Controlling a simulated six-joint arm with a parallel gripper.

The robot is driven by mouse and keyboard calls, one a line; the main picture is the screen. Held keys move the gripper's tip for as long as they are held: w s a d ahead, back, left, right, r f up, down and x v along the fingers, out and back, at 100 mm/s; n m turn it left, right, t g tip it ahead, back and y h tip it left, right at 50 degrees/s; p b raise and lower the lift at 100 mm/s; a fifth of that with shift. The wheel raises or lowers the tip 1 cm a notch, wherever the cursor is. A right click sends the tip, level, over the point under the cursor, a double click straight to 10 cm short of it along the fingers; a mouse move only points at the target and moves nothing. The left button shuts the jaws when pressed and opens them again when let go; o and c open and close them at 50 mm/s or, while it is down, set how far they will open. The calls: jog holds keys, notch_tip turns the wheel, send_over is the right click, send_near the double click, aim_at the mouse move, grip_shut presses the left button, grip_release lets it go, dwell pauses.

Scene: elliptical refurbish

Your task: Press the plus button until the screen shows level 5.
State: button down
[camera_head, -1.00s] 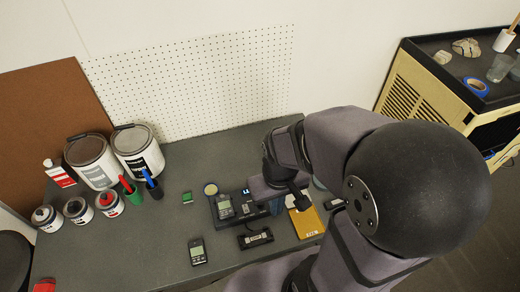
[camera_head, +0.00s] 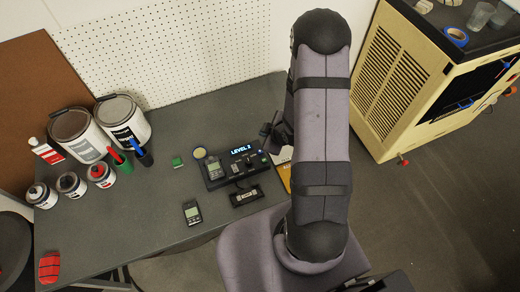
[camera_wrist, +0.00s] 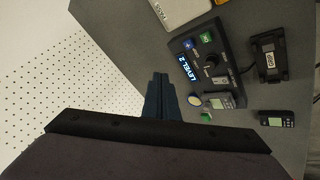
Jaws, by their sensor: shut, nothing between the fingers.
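The black control box (camera_head: 225,178) stands on the grey bench, and its screen (camera_head: 241,149) reads LEVEL 2. In the wrist view the same screen (camera_wrist: 187,68) also reads LEVEL 2. A small blue button (camera_wrist: 188,44), which looks like the plus button, sits by the top of the screen. A green GO button (camera_wrist: 206,38) and a black knob (camera_wrist: 211,60) are beside it. My gripper (camera_wrist: 160,78) is shut and empty, with its tips to the left of the box and apart from the buttons. In the head view my gripper (camera_head: 268,130) is behind the box's right end, partly hidden by my arm.
A handheld meter (camera_head: 192,212) lies in front of the box, with a black block (camera_head: 245,196) to its right. Paint cans (camera_head: 122,122) and small jars stand at the left. A pegboard (camera_head: 160,70) rises behind.

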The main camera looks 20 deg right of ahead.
aim_at(260, 152)
jog(key=shift+w+a+f+n+t+y, duration=0.2)
jog(key=shift+f+n+t+y, duration=0.1)
jog(key=shift+f+n+t, duration=0.1)
jog(key=shift+w+a+f+n+t+y, duration=0.1)
jog(key=shift+a+f+n+t+y, duration=0.05)
jog(key=shift+f+n+t+y, duration=0.2)
jog(key=shift+f, duration=0.1)
notch_tip(260, 152, down, 9)
jog(key=b, duration=0.6)
jog(key=shift+b, duration=0.35)
dwell(1.9)
jog(key=shift+f+b, duration=0.25)
jog(key=shift+b, duration=0.2)
jog(key=shift+f+b, duration=0.45)
dwell(0.7)
jog(key=shift+r, duration=0.2)
jog(key=shift+r+p, duration=0.65)
jog(key=shift+r, duration=0.05)
